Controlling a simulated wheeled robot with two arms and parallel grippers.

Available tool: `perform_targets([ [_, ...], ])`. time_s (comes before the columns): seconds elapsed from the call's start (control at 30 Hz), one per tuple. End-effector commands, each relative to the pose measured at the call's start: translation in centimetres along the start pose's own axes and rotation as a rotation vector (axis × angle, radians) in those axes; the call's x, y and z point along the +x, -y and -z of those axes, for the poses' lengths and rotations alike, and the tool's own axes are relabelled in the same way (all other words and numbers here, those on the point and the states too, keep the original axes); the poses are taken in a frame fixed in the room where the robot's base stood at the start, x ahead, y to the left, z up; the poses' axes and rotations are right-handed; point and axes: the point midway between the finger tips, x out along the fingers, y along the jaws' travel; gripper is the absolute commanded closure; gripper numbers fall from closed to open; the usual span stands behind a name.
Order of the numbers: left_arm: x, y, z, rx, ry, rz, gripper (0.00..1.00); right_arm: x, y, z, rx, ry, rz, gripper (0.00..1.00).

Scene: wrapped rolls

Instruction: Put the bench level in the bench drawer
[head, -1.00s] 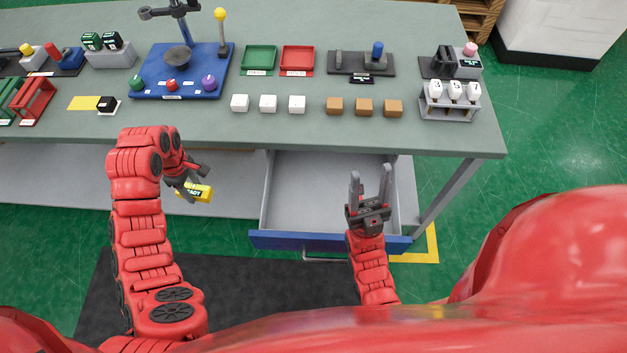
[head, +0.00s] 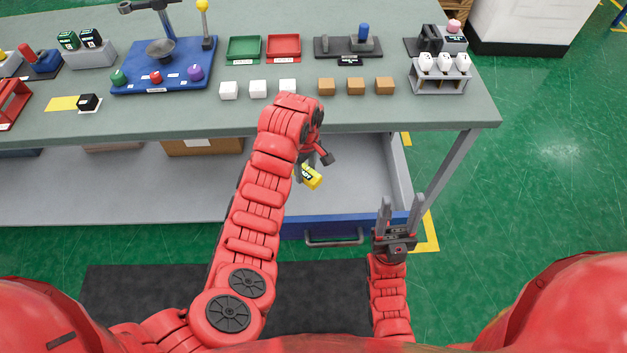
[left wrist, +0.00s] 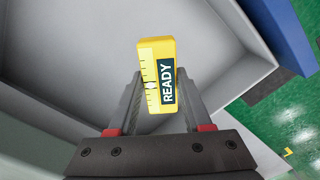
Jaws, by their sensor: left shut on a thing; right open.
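The bench level is a yellow block (head: 312,178) with a dark READY label. My left gripper (head: 306,168) is shut on it, over the open bench drawer. In the left wrist view the level (left wrist: 157,75) sits between the two fingertips (left wrist: 160,95), with the grey drawer floor (left wrist: 100,40) behind it. The bench drawer (head: 365,170) is pulled out, has a blue front with a handle, and its visible part is empty. My left arm hides its left part. My right gripper (head: 392,220) is open and empty by the drawer front's right end.
The green bench top (head: 200,115) carries white cubes (head: 258,88), brown cubes (head: 355,87), a blue stand (head: 165,75), green and red trays (head: 283,46) and a rack of white pieces (head: 440,75). A bench leg (head: 447,175) stands right of the drawer.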

Motion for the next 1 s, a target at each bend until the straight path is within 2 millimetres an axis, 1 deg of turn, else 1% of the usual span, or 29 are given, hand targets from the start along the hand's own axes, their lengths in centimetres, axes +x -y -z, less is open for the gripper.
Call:
perform_targets([
  [0.03,1.0,0.2,-0.1,-0.001,0.005,0.008,1.00,0.3,0.0,0.0,0.000,0.001,0.000,0.48],
  [0.13,2.9,0.3,-0.1,-0.002,0.003,0.009,1.00,0.7,0.0,0.1,0.000,0.000,0.000,0.48],
  [0.37,4.9,0.2,0.0,-0.002,0.003,0.005,1.00,0.9,0.0,0.1,0.000,0.000,0.000,0.48],
  [0.57,7.3,0.1,0.0,-0.003,0.002,0.002,1.00,1.0,-0.1,0.2,0.000,0.000,0.000,0.48],
  [0.63,7.6,0.2,0.0,-0.003,0.001,0.003,1.00,1.0,-0.1,0.2,0.000,0.000,0.000,0.48],
  [0.87,7.6,0.1,0.1,-0.003,0.000,0.002,1.00,0.9,-0.1,0.1,0.000,0.000,0.000,0.48],
  [0.97,8.0,0.2,0.1,-0.004,0.001,0.003,1.00,0.8,0.0,0.1,0.000,0.000,0.000,0.48],
  [1.0,8.0,0.2,0.1,-0.003,0.000,0.003,0.47,0.9,0.0,0.1,0.000,0.000,0.000,0.48],
])
